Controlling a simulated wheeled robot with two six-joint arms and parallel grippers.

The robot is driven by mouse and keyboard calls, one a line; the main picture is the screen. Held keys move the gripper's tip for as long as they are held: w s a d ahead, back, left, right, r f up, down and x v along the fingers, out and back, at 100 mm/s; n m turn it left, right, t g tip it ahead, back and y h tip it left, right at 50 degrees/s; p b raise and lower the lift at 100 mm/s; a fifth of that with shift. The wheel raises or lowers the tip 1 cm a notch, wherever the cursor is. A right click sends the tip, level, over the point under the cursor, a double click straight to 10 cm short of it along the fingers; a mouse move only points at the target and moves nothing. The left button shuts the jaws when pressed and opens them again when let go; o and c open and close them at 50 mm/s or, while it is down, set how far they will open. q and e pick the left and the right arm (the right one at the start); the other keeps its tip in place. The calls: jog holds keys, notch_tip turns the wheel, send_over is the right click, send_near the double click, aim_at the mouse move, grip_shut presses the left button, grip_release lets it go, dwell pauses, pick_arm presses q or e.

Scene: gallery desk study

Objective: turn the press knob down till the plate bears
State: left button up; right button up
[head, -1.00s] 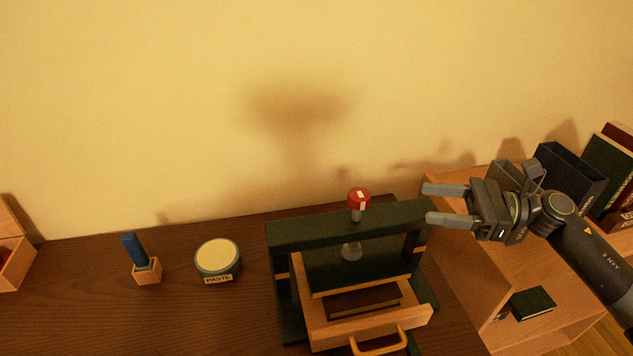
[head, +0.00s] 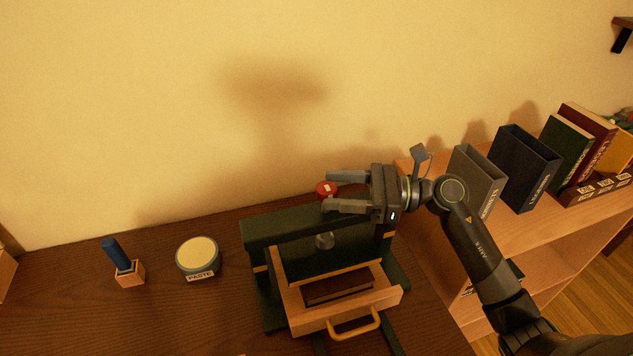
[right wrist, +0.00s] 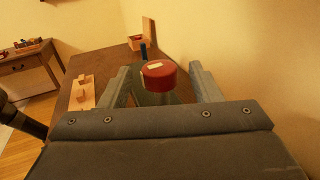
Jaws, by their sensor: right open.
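The red press knob (head: 325,189) with a pale mark sits on top of the dark green press frame (head: 262,228). My right gripper (head: 328,192) is open, with its fingers on either side of the knob. In the right wrist view the knob (right wrist: 158,74) stands between the two fingertips, with a gap visible on each side. Below the crossbar a grey screw foot (head: 325,241) shows above the dark plate (head: 308,262). A dark brown book (head: 338,287) lies in the wooden tray (head: 310,321) below the plate. My left gripper is not in view.
A paste tin (head: 198,255) and a blue-handled tool in a wooden block (head: 130,275) stand on the desk to the left. A shelf (head: 540,240) with file boxes (head: 523,166) and books stands to the right, below my right arm.

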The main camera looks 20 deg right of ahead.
jog(key=shift+p+x, duration=0.55)
jog(key=shift+x, duration=1.65)
jog(key=c, duration=1)
